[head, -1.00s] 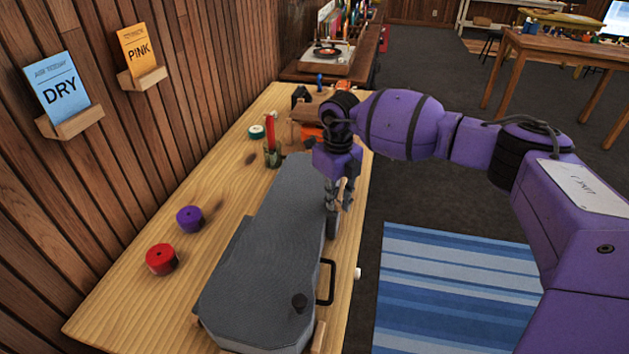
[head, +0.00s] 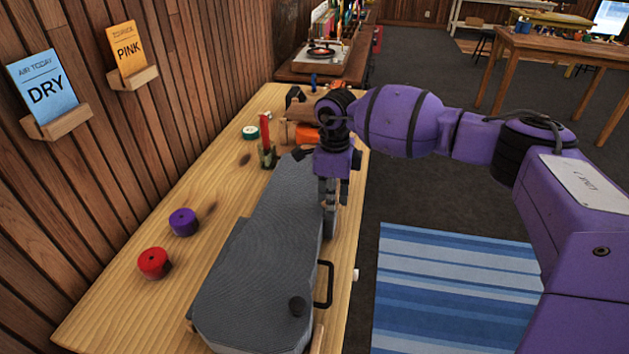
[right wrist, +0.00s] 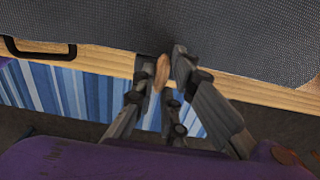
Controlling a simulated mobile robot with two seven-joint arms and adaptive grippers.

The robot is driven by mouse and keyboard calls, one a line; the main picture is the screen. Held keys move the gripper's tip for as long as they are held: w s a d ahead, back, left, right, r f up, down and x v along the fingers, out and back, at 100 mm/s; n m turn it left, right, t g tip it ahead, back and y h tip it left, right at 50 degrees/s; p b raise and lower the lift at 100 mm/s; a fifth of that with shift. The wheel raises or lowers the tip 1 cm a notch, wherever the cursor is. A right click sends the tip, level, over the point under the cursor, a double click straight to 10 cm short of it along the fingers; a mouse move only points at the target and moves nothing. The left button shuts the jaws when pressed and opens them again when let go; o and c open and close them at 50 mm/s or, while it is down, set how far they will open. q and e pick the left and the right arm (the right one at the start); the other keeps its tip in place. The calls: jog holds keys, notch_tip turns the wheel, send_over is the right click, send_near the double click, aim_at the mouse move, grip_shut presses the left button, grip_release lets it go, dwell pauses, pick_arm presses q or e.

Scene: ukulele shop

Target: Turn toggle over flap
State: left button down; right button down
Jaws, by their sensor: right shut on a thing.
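A grey fabric instrument case (head: 262,270) lies closed on the wooden workbench, its narrow end away from me. It also fills the top of the right wrist view (right wrist: 230,30). My right gripper (head: 329,205) is at the case's right side, beyond the black handle (head: 325,284). In the right wrist view, its fingertips (right wrist: 162,68) are shut on a small brown wooden toggle (right wrist: 162,72) at the case's edge. A rounded grey piece shows at the case's side by the fingers; I cannot tell whether it is the flap. My left gripper is out of view.
The workbench (head: 130,300) carries a purple roll (head: 183,222) and a red roll (head: 153,262) left of the case. A red stick-like item (head: 266,145) and several small things stand beyond it. A blue striped rug (head: 450,290) lies on the floor at right.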

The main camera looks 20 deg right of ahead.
dwell(0.4)
jog(key=c, duration=1.8)
grip_release()
notch_tip(320, 180, up, 12)
